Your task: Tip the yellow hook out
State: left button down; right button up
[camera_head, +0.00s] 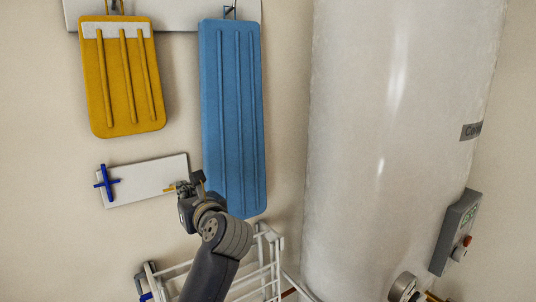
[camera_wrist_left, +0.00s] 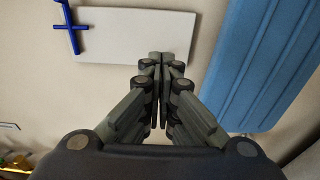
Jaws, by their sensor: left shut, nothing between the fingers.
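The yellow hook (camera_head: 169,189) is a small bar on the right part of a white wall plate (camera_head: 140,182). The plate also shows in the left wrist view (camera_wrist_left: 120,30), where I cannot see the yellow hook; the fingers cover that side. My left gripper (camera_head: 186,184) is at the plate's right end, just right of the yellow hook. Its fingers (camera_wrist_left: 164,60) are shut with nothing between them. I cannot tell whether they touch the hook. My right gripper is not in view.
A blue cross-shaped hook (camera_head: 107,183) is on the plate's left end. A yellow board (camera_head: 122,85) and a long blue board (camera_head: 233,120) hang above and right. A white rack (camera_head: 262,265) stands below. A large white tank (camera_head: 400,130) fills the right.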

pick_arm(q)
jog(key=shift+s+d+r+p, duration=0.2)
jog(key=shift+s+d+r, duration=0.2)
jog(key=shift+s, duration=0.2)
jog(key=shift+s+d+r+p, duration=0.15)
jog(key=shift+s+d+r, duration=0.2)
jog(key=shift+s, duration=0.25)
jog(key=shift+s+d+r+p, duration=0.2)
jog(key=shift+s+d+r, duration=0.1)
jog(key=shift+s+d, duration=0.25)
jog(key=shift+a, duration=0.15)
